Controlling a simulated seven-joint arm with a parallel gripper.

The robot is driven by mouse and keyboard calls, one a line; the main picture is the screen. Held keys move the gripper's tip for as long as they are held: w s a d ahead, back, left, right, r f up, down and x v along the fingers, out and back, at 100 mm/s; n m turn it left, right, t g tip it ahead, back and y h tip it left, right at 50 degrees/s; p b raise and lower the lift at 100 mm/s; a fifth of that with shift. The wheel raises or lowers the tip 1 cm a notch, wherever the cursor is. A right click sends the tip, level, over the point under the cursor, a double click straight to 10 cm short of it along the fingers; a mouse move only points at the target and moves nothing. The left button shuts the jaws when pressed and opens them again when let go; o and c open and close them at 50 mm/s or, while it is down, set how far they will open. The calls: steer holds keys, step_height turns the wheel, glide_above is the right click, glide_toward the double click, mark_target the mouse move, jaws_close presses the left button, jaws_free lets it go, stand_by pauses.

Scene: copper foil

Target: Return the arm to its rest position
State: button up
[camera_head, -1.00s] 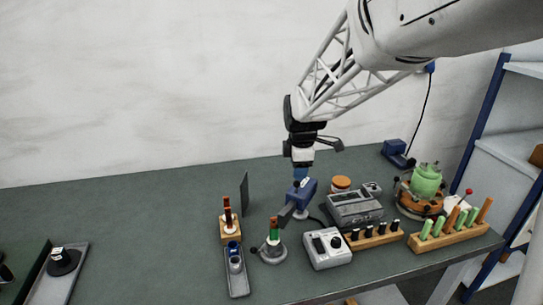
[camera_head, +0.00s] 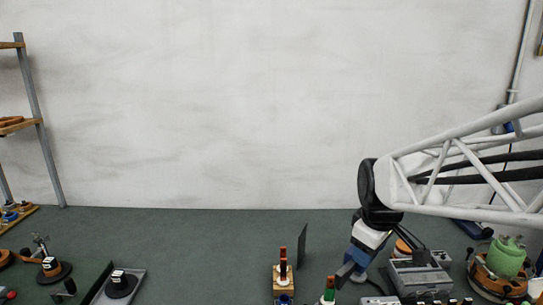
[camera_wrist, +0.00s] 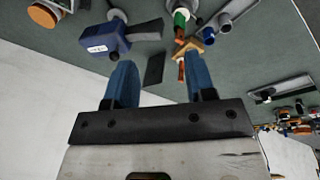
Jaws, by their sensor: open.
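My gripper is open and empty in the wrist view (camera_wrist: 155,62), its two blue fingers spread apart. The dark bench top shows beyond them. In the head view my gripper's end (camera_head: 370,236) hangs at the lower right above the bench, and its fingertips are hard to separate from a blue tool behind. In the wrist view this blue tool (camera_wrist: 108,37) has a white label and a dark nozzle, and it lies beyond the left finger. A wooden holder with upright rods (camera_wrist: 186,47) appears beyond the right finger.
In the head view a thin dark panel (camera_head: 302,246) stands left of my gripper. A grey box-shaped device (camera_head: 420,276) and a green container (camera_head: 506,257) are to the right. A grey tray (camera_head: 118,287) lies at left. The bench between tray and wooden holder is clear.

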steer(key=s+a+m, duration=0.2)
steer(key=s+m, duration=0.6)
steer(key=s, duration=0.8)
steer(key=shift+s+a+f+m, duration=0.25)
steer(key=shift+f+m, duration=0.05)
steer(key=shift+f, duration=0.15)
stand_by(1.4)
